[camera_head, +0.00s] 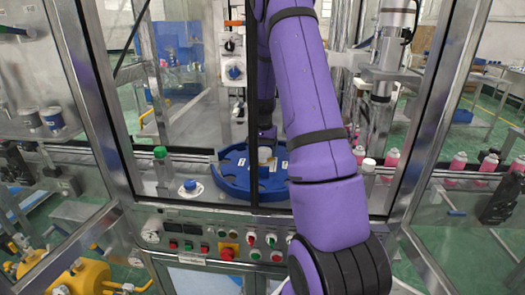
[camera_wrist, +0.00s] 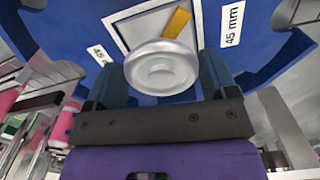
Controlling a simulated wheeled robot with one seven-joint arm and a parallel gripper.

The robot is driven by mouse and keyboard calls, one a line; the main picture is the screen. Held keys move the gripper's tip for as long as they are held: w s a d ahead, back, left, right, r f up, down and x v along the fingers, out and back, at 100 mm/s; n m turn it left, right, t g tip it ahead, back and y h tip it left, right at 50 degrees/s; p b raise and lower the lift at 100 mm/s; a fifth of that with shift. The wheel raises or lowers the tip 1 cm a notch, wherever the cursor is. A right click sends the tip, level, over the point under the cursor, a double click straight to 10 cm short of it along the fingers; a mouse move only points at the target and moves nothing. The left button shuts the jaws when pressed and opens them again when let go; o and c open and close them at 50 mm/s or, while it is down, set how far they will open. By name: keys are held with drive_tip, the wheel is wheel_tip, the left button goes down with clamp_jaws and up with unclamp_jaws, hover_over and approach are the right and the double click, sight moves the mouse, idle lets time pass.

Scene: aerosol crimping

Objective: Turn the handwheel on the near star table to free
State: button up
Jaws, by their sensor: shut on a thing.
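The near star table (camera_head: 232,180) is a blue notched disc on the machine deck, left of my arm in the head view. Its blue surface fills the top of the wrist view (camera_wrist: 70,25), with white "45 mm" labels. The handwheel (camera_wrist: 162,68) is a round silver knob at its middle, over a pale square plate (camera_wrist: 124,28). A yellow pointer (camera_wrist: 178,22) slants up and right beside the knob. My gripper (camera_wrist: 162,78) has one dark finger on each side of the handwheel and is shut on it. The finger contacts are partly hidden. In the head view my arm and a dark frame post hide much of this.
Pink cans (camera_head: 457,162) stand on the right. Metal door posts (camera_head: 95,95) flank the opening. A button panel (camera_head: 228,245) runs along the front.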

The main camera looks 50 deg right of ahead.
sight(263, 152)
idle(0.4)
drive_tip(key=o, duration=0.8)
drive_tip(key=shift+o, duration=0.2)
drive_tip(key=shift+r, duration=0.1)
wheel_tip(263, 152, up, 11)
drive_tip(key=shift+f, duration=0.2)
